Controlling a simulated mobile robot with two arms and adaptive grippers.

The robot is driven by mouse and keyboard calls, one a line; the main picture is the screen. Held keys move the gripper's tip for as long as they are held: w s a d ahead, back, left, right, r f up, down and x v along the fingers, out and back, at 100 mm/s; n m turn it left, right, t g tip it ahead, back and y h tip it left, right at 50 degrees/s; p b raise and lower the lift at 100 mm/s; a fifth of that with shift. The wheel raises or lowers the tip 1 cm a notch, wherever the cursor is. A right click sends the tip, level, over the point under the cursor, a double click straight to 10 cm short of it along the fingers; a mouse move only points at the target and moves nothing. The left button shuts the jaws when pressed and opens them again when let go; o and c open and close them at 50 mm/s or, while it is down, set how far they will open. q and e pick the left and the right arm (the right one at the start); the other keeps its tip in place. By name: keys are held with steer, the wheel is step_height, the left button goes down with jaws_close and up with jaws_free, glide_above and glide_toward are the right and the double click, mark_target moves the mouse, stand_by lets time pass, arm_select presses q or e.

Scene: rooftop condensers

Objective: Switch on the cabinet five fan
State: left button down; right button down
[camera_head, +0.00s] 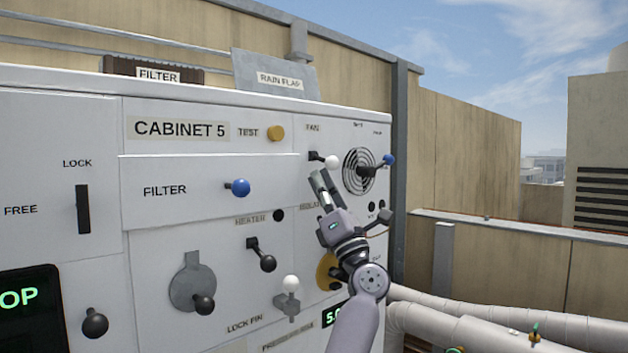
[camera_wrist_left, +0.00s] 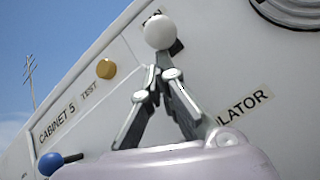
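The cabinet five panel (camera_head: 205,143) is white and carries the label CABINET 5. Under the FAN label (camera_head: 313,128) is a lever with a white ball knob (camera_head: 332,161), its short black arm pointing right. My left gripper (camera_head: 319,177) is just below this knob, fingers pointing up. In the left wrist view the white knob (camera_wrist_left: 158,32) sits just beyond my fingertips (camera_wrist_left: 160,72). The fingers converge and look shut, with nothing seen between them. I cannot tell whether they touch the knob. The round fan grille (camera_head: 358,170) is to the right. My right gripper is not in view.
Close by are a yellow TEST knob (camera_head: 276,133), a blue FILTER knob (camera_head: 240,187), a black HEATER knob (camera_head: 268,263) and another blue knob (camera_head: 389,160) by the grille. A rain flap (camera_head: 275,75) stands on top. Pipes (camera_head: 480,330) run at lower right.

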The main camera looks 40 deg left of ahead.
mark_target(329, 163)
arm_select(q)
steer(key=shift+d+r+b, duration=0.15)
steer(key=shift+d+r, duration=0.2)
steer(key=shift+r, duration=0.3)
steer(key=shift+d+r+b, duration=0.1)
steer(key=shift+d+r, duration=0.3)
steer(key=shift+r, duration=0.3)
steer(key=shift+d+r+b, duration=0.15)
steer(key=shift+d+r, duration=0.2)
steer(key=shift+r, duration=0.3)
steer(key=shift+d, duration=0.1)
